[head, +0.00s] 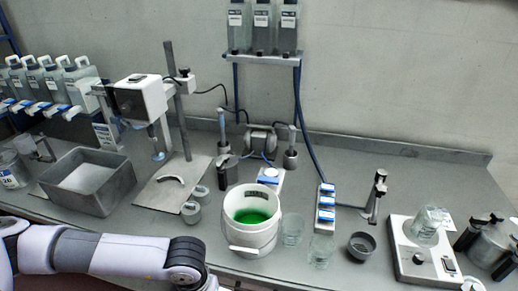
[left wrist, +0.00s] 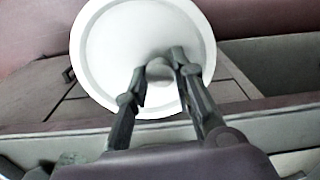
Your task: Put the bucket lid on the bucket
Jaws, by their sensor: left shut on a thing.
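The white bucket (head: 252,236) stands upright near the front edge of the bench in the head view. Its top is open and shows green contents inside. The round white bucket lid (left wrist: 112,48) fills the upper middle of the left wrist view. My left gripper (left wrist: 160,68) is shut on the lid's small central knob. The lid does not show in the head view, where only my left arm comes in at the lower left and the gripper is out of frame. My right gripper is in neither view.
Glass beakers (head: 292,231) stand just right of the bucket, and small grey cups (head: 191,212) stand to its left. A grey tray (head: 112,199) sits at the left. A hot plate (head: 412,262) stands at the right. A wall shelf (head: 262,58) holds bottles.

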